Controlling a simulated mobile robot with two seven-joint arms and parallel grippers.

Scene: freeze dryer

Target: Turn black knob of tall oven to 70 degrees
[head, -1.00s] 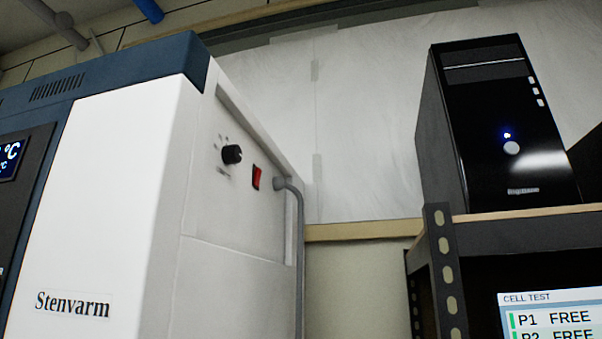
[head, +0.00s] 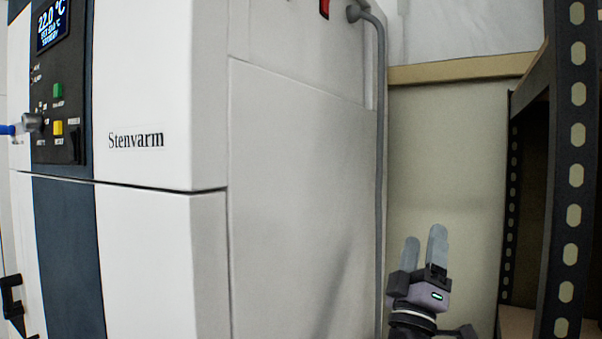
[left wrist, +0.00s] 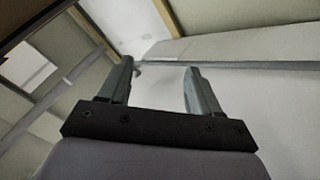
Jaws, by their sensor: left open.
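The tall oven (head: 160,230), white with dark blue trim and the name "Stenvarm", fills the left of the head view. Its front display (head: 50,22) reads 22.0 °C. The red switch (head: 324,8) on its right side shows at the top edge. The black knob is out of the head view, and I cannot make it out in the left wrist view. My left gripper (head: 425,240) points up in the gap right of the oven, below the switch. Its fingers (left wrist: 160,80) are apart with nothing between them in the left wrist view. My right gripper is not in view.
A grey cable (head: 380,150) runs down the oven's side. A dark slotted shelf upright (head: 573,170) stands close on the right. A beige wall (head: 440,160) lies behind the gap. A grey fitting with a blue end (head: 30,123) is by the front panel.

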